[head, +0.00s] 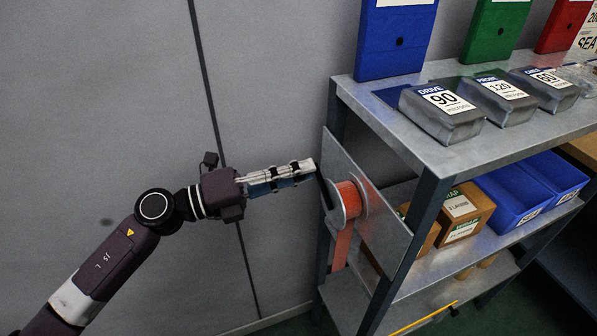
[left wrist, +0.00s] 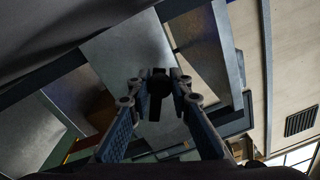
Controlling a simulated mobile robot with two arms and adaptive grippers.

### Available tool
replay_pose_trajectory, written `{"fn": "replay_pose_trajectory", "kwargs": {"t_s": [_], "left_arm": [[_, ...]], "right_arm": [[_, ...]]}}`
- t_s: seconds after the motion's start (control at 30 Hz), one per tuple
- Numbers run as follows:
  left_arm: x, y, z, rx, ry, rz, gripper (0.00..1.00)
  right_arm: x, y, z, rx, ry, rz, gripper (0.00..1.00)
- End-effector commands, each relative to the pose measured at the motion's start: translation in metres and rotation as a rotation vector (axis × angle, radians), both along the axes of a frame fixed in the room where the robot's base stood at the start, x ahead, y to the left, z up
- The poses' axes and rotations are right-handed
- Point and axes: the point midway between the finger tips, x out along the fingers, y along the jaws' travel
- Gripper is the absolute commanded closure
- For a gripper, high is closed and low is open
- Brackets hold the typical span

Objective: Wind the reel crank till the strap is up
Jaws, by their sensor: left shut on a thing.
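The reel (head: 347,198) is mounted on a grey metal plate at the near left side of the shelf unit. Orange strap (head: 342,248) is wound on it, and a length hangs below the reel. The dark crank (head: 326,191) is on the reel's left face. My left gripper (head: 308,168) reaches in from the left, with its fingertips at the crank's upper end. In the left wrist view the fingers (left wrist: 158,85) are shut on the dark crank handle (left wrist: 157,92). The fingers hide part of the handle. My right gripper is not in view.
The shelf unit's top (head: 450,146) holds several grey packs and upright blue, green and red bins. Brown boxes (head: 465,211) and blue trays (head: 513,198) sit on the shelf below. A grey wall (head: 100,80) stands behind my left arm.

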Motion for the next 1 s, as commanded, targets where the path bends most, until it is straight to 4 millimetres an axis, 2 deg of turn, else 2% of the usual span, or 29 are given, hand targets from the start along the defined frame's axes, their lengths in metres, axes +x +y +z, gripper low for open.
{"fn": "replay_pose_trajectory", "kwargs": {"t_s": [0.03, 0.07, 0.2, 0.57, 0.67, 1.0], "left_arm": [[-0.001, 0.000, -0.001, 0.002, 0.001, -0.002, 1.00], [-0.001, 0.000, -0.001, 0.002, 0.001, -0.002, 0.79], [-0.001, 0.000, -0.001, 0.001, 0.002, -0.002, 0.64], [-0.001, 0.004, -0.001, 0.000, 0.003, -0.001, 0.63], [-0.005, 0.016, -0.003, 0.003, 0.005, 0.000, 0.63], [-0.025, 0.084, -0.007, 0.003, 0.006, 0.001, 0.63]], "right_arm": [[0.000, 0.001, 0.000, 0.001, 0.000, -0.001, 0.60], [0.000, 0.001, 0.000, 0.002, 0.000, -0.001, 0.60], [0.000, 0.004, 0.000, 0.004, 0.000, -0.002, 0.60], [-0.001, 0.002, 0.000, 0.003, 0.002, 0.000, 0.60], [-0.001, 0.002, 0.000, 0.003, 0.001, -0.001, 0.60], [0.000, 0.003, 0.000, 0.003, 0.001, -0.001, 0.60]]}}
